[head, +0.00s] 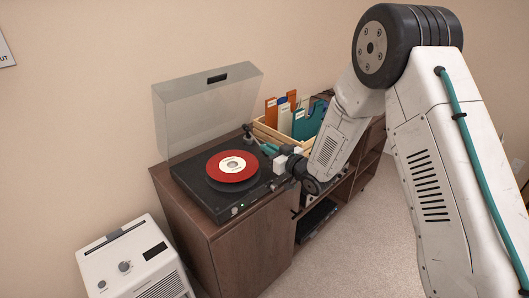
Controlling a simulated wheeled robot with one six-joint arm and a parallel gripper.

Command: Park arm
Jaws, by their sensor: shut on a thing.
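The turntable (222,204) sits on a brown wooden cabinet (232,248) with its clear dust cover (205,112) raised. A red record with a pale label (232,167) lies on its platter. The black tonearm (248,132) stands at the back right of the deck and runs forward toward my gripper, beside the record's right edge. My gripper (267,150) reaches in from the right, low over the right side of the deck, and is shut on the tonearm. The fingertips are small here and partly hidden. I cannot tell whether the stylus end is clear of the record.
A wooden crate (268,137) with upright record sleeves stands close behind and right of the turntable. Lower shelves (318,218) hold a dark device. A white appliance (133,264) stands at the front left. Carpet (370,245) is clear to the right.

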